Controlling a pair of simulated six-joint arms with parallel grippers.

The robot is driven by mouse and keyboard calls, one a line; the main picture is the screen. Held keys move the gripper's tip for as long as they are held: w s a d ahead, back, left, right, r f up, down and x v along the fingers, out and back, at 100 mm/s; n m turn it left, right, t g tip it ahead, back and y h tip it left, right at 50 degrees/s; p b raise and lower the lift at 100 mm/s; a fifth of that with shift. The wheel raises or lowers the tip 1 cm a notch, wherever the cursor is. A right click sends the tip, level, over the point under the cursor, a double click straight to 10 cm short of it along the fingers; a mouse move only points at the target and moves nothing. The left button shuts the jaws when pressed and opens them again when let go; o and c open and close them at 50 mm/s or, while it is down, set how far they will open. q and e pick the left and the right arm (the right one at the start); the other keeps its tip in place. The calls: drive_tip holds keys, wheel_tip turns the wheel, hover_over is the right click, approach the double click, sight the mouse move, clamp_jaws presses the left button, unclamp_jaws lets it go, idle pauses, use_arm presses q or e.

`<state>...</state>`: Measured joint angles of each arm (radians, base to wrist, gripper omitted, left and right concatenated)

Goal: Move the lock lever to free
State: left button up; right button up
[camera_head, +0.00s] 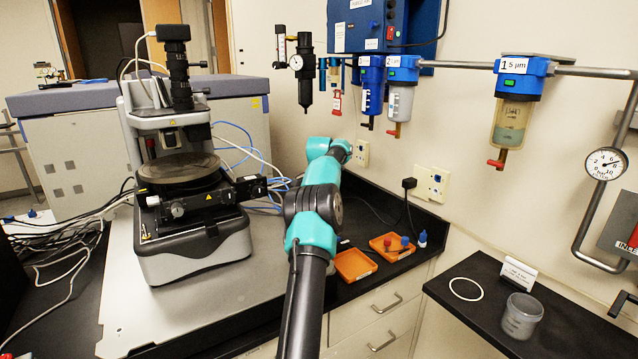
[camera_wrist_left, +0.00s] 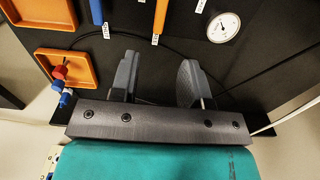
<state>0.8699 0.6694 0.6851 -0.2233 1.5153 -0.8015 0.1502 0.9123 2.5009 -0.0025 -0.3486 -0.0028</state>
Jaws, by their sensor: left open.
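The stylus profiler (camera_head: 190,235) stands on a grey plate at the left in the head view, with a round dark stage (camera_head: 180,170) and a front knob (camera_head: 178,210). I cannot single out the lock lever in either view. One teal and black arm of mine reaches from the bottom middle towards the wall, right of the profiler. Its gripper is hidden in the head view. In the left wrist view my left gripper (camera_wrist_left: 157,82) is open, with nothing between its fingers, above the dark bench top. My right gripper is not in view.
Orange trays (camera_head: 355,264) lie on the bench right of my arm; they also show in the left wrist view (camera_wrist_left: 70,67), near a dial gauge (camera_wrist_left: 222,27). Filter bowls (camera_head: 513,120) and pipes hang on the wall.

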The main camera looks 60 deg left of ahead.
use_arm(q)
wheel_tip(320, 180, up, 6)
idle(0.6)
drive_tip(key=shift+r, duration=0.1)
